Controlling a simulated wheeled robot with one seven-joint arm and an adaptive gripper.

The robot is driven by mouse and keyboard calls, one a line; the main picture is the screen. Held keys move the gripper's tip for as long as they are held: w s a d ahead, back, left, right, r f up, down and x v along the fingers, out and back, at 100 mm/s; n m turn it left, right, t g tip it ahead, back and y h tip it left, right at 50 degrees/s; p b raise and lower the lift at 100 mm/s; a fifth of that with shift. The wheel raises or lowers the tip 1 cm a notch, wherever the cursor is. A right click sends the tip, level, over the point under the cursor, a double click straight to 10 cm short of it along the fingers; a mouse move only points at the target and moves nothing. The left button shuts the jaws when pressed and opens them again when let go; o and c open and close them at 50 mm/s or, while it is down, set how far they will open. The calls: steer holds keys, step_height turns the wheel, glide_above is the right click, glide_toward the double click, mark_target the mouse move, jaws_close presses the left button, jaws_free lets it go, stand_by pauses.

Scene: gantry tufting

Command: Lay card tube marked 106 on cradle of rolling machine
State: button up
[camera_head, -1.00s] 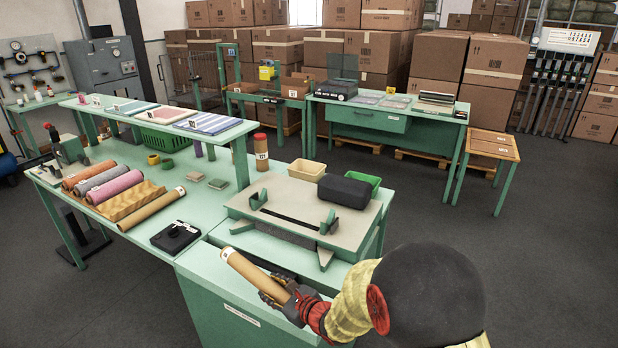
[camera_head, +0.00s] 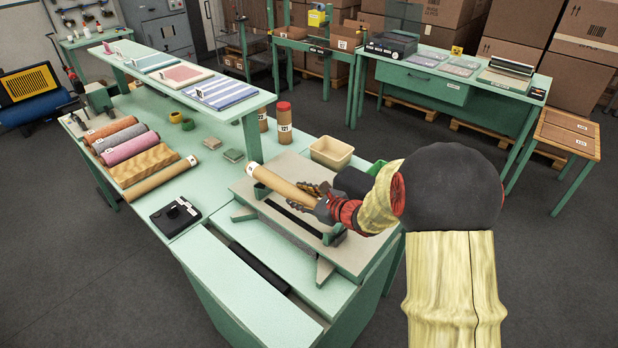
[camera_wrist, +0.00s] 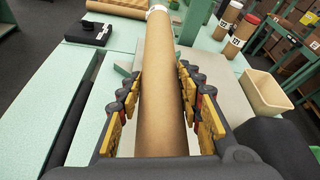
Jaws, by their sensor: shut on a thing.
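My gripper (camera_head: 325,200) is shut on a brown card tube (camera_head: 280,187), held above the rolling machine (camera_head: 250,190). The tube's far end carries a white label, too small to read. In the wrist view the tube (camera_wrist: 158,85) runs lengthwise between the yellow-padded fingers (camera_wrist: 158,105). The machine has a pale top plate with a dark slot and green cradle brackets; one bracket (camera_head: 334,236) shows at the near right. I cannot tell whether the tube touches the cradle.
Several rolls (camera_head: 130,150) lie at the bench's left. A black device (camera_head: 175,216) sits left of the machine. Upright tubes (camera_head: 284,122) and a cream bin (camera_head: 331,152) stand behind it. A raised shelf (camera_head: 175,80) with folded cloths spans the bench's back.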

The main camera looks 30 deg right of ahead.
steer(key=d+r, duration=0.2)
steer(key=shift+s+d+p, duration=0.15)
steer(key=shift+d+p, duration=0.25)
steer(key=shift+d, duration=0.3)
steer(key=shift+f+b, duration=1.3)
steer(key=shift+f, duration=0.85)
step_height(320, 180, down, 5)
steer(key=b, duration=0.4)
steer(key=shift+r, duration=0.15)
steer(key=o, duration=1.2)
steer(key=shift+o, duration=0.4)
steer(key=shift+a, duration=0.1)
